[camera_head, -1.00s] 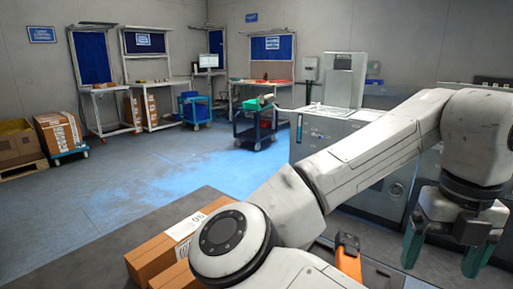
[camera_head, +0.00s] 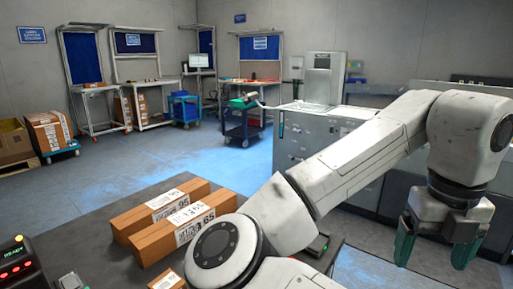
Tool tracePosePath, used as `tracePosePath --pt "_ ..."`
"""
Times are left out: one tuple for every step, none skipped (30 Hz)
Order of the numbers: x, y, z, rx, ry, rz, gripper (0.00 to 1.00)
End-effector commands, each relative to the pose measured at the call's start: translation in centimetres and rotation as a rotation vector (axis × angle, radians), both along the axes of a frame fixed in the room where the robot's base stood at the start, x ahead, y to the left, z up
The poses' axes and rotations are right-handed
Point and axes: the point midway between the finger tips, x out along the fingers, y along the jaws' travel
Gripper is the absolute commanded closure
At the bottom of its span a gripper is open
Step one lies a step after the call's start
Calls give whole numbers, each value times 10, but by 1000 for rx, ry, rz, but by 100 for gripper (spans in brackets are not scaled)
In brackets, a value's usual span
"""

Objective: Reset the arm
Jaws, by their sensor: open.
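My gripper (camera_head: 434,258) is at the lower right of the head camera view. It points down with its two green fingers apart, open and empty. My white arm crosses from the bottom middle up to the right and bends down to the gripper. The gripper hangs clear of the boxes, to the right of the dark table (camera_head: 85,235). My arm hides part of the table's right side.
Two long cardboard boxes with labels (camera_head: 160,208) lie on the table, left of my arm. A smaller box (camera_head: 167,281) lies in front of them. A device with a red display (camera_head: 17,262) stands at the lower left. Grey cabinets (camera_head: 310,140) stand behind my arm.

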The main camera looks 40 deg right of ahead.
Motion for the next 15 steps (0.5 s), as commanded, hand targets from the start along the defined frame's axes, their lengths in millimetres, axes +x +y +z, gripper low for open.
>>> tracePosePath --pt "0 -3 0 -17 4 17 15" --pt "0 -4 -1 -27 5 29 15" --pt "0 -6 -1 -41 10 45 15" --pt "0 -8 -2 -52 12 60 15" --pt "0 -10 -2 -63 14 75 15" --pt "1 -12 -2 -80 19 97 15" --pt "1 -14 -3 -94 23 117 15" --pt "1 -16 -3 -108 25 136 15" --pt "2 -20 -4 -129 35 167 15" --pt "2 -22 -4 -145 39 191 15" --pt "3 -25 -5 -163 46 217 15" --pt "4 -29 -5 -187 57 255 15" --pt "4 -31 -6 -206 65 284 15" --pt "5 -35 -6 -227 74 318 15" --pt "6 -39 -7 -256 90 367 15"
